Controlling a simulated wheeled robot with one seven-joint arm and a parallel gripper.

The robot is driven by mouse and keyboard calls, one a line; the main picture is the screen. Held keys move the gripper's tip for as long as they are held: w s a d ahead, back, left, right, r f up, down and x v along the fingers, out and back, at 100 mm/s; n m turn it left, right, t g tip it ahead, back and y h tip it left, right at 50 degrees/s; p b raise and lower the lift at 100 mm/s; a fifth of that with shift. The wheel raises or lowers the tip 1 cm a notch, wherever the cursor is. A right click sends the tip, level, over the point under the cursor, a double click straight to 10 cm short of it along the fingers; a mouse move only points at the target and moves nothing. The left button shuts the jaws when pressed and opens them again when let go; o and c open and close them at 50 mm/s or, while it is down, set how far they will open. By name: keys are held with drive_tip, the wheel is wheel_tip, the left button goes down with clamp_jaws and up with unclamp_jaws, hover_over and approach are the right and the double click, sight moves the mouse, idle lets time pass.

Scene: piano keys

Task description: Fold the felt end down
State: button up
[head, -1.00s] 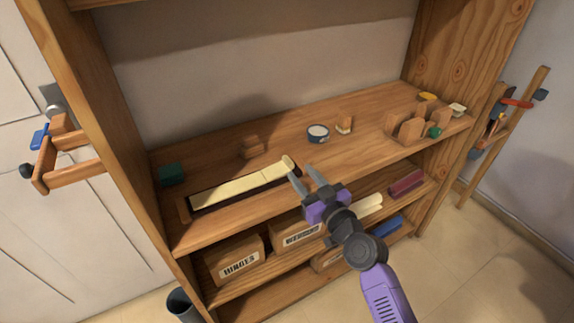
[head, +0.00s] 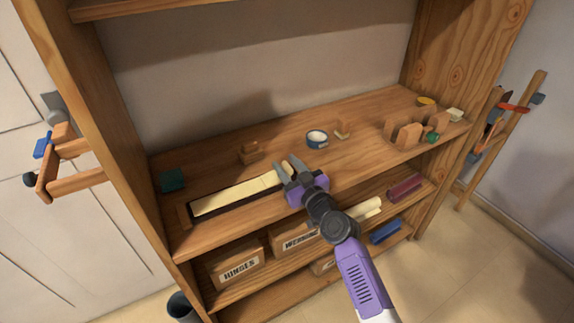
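A long cream felt strip (head: 235,192) lies along a dark-edged wooden piece on the middle shelf, running from lower left to upper right. Its right end is at my gripper (head: 286,163), which partly covers it. I cannot tell whether that end is still raised, or whether the fingers touch it. My gripper's two grey fingers are apart, with a gap between the tips, and point to the back left over the strip's right end.
A blue-rimmed round tin (head: 317,139) and a small wooden block (head: 249,152) stand behind the strip. A dark green block (head: 172,180) is at the left. A wooden rack (head: 405,134) stands at the right. The shelf's back middle is mostly clear.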

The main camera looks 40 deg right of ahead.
drive_tip(key=shift+c, duration=0.5)
clamp_jaws()
idle(0.8)
